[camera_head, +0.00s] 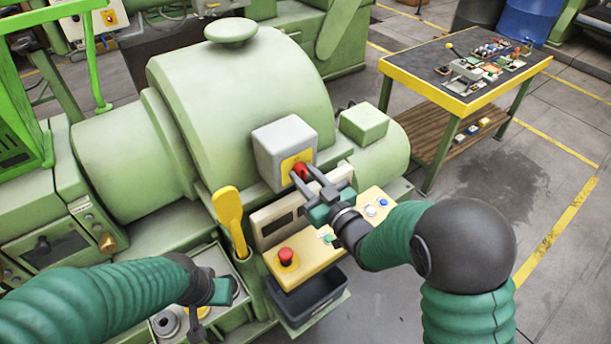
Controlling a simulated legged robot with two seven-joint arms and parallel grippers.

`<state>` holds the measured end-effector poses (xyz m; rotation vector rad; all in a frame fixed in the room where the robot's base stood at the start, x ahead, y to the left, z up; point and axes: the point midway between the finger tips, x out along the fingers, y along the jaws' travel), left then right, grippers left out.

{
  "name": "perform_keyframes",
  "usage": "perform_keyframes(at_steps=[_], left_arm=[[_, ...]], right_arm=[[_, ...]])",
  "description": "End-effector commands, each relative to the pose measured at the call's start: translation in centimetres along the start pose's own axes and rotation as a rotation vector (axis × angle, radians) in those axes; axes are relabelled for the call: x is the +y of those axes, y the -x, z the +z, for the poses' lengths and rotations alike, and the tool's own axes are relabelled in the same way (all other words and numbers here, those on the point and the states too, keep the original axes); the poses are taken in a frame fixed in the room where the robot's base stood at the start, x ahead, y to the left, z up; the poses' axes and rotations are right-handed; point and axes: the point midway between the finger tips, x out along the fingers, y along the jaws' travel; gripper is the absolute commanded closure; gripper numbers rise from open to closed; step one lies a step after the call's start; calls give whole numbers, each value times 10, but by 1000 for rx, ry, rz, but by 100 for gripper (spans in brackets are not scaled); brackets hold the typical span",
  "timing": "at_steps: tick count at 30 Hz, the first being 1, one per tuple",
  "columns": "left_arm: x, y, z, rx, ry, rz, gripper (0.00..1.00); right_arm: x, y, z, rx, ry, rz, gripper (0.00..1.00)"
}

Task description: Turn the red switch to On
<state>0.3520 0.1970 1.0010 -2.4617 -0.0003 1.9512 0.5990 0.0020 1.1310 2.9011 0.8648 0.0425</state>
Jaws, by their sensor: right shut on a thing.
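The red switch (300,171) sits on a yellow plate on the front of a grey box (284,144) on the green machine. My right gripper (304,176) is at the switch, with its fingers shut around the red knob. The fingers hide part of the knob, and I cannot read its position or any label. My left gripper (226,291) is low at the left, over a grey tray area and away from the switch. Its fingers are too small and dark to tell whether they are open.
Below the box is a cream control panel (318,262) with a red mushroom button (286,256) and smaller buttons. A yellow scoop (230,213) stands left of it. A dark bin (309,299) hangs below. A yellow-edged table (424,83) with parts stands at the back right. Floor at right is clear.

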Motion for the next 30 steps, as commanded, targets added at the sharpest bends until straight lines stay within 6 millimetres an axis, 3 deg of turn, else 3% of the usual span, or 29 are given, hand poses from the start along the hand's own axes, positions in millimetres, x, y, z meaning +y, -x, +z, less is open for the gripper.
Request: perform_keyframes(at_steps=[14, 30], left_arm=[[0, -2, 0, 0, 0, 0, 64], [0, 15, -3, 0, 0, 0, 64]], right_arm=[[3, 0, -3, -13, -388, 1, 100], [6, -1, -6, -36, -901, -4, 100]])
